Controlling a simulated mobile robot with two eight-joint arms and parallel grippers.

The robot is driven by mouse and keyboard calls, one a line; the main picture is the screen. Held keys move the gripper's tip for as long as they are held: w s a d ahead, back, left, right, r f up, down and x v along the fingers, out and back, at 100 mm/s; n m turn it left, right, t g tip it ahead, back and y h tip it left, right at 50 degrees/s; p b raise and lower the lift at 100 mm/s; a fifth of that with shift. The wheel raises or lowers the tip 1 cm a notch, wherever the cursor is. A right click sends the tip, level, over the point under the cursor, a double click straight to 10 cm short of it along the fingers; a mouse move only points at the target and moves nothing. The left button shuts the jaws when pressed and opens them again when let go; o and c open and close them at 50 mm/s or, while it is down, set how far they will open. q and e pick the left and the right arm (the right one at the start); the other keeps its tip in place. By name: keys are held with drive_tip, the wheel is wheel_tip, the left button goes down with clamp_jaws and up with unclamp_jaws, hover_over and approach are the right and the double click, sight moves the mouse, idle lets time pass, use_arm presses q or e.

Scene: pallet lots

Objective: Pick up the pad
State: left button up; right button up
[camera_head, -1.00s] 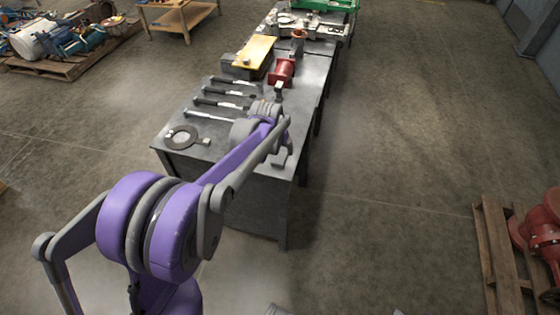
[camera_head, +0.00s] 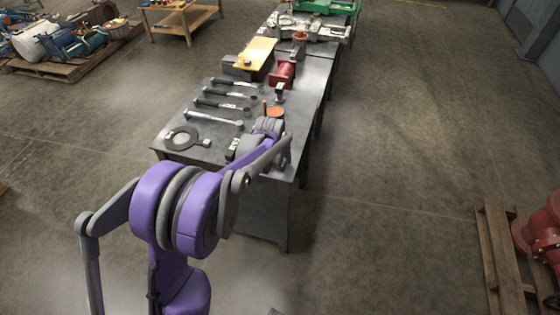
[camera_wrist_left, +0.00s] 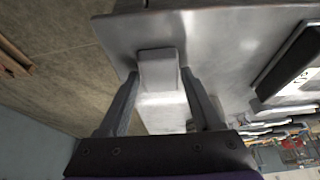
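A small light grey block, which I take to be the pad (camera_wrist_left: 158,68), lies near the edge of the grey worktable in the left wrist view. My left gripper (camera_wrist_left: 159,80) is open, with one finger on each side of the block and narrow gaps between. I cannot tell how far its fingertips are above the table. In the head view my left arm reaches over the near end of the worktable (camera_head: 217,155), and hides the gripper's fingers and the block. My right gripper is not in view.
A black labelled case (camera_wrist_left: 292,62) lies beside the gripper.

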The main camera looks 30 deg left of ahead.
sight(279, 160)
use_arm(q)
clamp_jaws()
drive_tip(key=shift+r, duration=0.15)
wheel_tip(279, 160, up, 10)
drive_tip(key=p, duration=0.1)
drive_tip(key=shift+p, duration=0.35)
